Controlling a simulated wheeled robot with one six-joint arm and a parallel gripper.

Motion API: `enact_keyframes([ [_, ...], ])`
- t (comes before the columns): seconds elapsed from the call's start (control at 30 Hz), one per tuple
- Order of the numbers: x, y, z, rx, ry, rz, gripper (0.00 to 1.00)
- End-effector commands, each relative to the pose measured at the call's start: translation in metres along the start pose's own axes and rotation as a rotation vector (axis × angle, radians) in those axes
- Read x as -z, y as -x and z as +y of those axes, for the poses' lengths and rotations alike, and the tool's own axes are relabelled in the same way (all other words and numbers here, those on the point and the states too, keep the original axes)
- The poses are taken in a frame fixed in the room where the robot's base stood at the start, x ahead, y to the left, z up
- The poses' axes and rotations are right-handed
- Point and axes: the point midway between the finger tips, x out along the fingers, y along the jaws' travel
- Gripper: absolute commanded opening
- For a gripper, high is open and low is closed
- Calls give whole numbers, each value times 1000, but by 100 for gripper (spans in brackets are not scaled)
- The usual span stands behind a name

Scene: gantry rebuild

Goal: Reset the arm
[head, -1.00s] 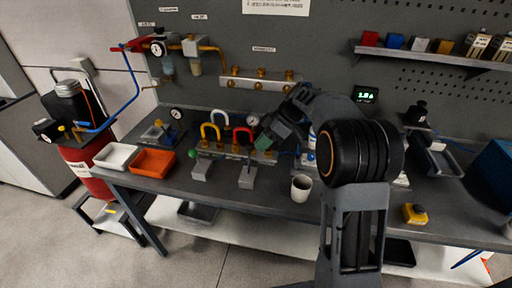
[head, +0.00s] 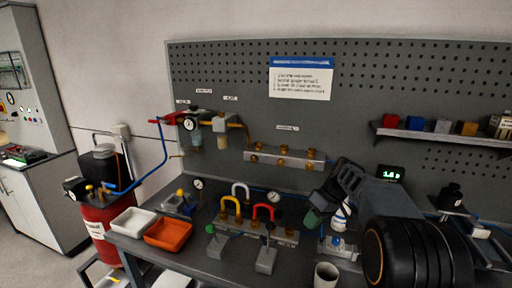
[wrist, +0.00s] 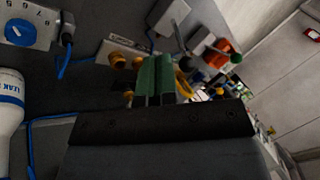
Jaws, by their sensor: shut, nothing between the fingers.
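My gripper (head: 312,215) is at the end of my dark arm, above the workbench (head: 215,268) in the right half of the head view. Its green fingers lie side by side in the wrist view (wrist: 154,80), shut with nothing between them. In the head view it is just right of the red-shackled padlock (head: 264,213) and left of a white bottle (head: 341,216). It appears apart from both.
A white tray (head: 131,221) and an orange tray (head: 168,234) sit at the bench's left. A cup (head: 326,275) stands near the front. A shelf (head: 440,134) with small blocks juts from the pegboard at right. A red tank (head: 98,222) stands left.

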Motion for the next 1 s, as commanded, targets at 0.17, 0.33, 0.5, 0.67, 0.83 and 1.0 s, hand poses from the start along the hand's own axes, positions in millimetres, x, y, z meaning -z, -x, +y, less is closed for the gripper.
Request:
enact_keyframes([
  [0.17,-63,-19,-25,-268,-407,5,0],
  [0.33,-124,-34,-56,-468,-581,98,0],
  [0.5,-164,-45,-81,-565,-560,170,0],
  [0.67,-182,-47,-99,-591,-502,202,0],
  [0.83,-179,-40,-112,-599,-470,250,0],
  [1.0,-177,-39,-114,-598,-459,256,0],
])
